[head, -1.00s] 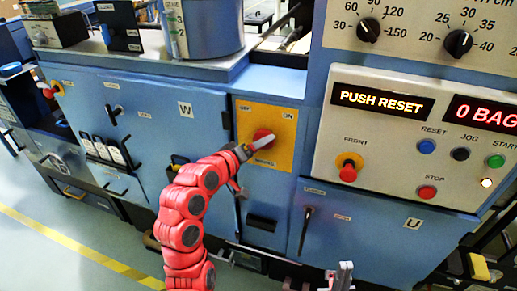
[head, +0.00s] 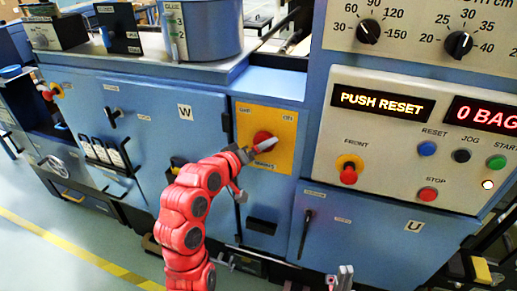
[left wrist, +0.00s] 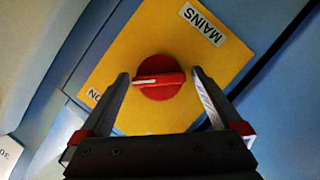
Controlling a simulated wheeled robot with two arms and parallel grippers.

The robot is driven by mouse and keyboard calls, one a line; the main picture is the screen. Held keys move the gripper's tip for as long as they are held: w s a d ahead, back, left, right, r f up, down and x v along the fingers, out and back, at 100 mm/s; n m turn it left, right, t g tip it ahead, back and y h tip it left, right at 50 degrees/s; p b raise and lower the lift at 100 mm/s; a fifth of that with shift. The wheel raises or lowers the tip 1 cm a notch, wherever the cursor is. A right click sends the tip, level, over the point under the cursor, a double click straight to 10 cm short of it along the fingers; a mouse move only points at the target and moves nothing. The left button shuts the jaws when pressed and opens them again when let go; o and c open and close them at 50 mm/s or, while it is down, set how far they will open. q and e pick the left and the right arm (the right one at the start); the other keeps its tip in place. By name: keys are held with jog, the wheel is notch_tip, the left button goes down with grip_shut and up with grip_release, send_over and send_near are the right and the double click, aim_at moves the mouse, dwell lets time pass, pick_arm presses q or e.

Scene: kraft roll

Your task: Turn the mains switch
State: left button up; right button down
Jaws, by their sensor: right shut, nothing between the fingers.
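The mains switch is a round red knob (left wrist: 160,82) with a red handle bar on a yellow plate (left wrist: 215,60). In the left wrist view the bar's white mark points left, roughly toward the ON label (left wrist: 95,95). My left gripper (left wrist: 161,76) is open, one finger on each side of the knob, with small gaps visible. In the head view my left gripper (head: 262,148) is at the yellow plate (head: 284,120) and partly covers the red knob (head: 262,136). My right gripper (head: 345,272) is shut and empty, low at the bottom edge.
Right of the switch is a control panel (head: 385,140) with a PUSH RESET display (head: 381,101), several buttons and a red knob (head: 349,172) marked FRONT. A black handle (head: 306,232) sits below the panel. Floor (head: 60,260) is clear at lower left.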

pick_arm(q)
jog(key=p+v, duration=1.7)
jog(key=shift+s+p, duration=0.2)
jog(key=shift+p, duration=0.15)
jog(key=shift+a, duration=0.1)
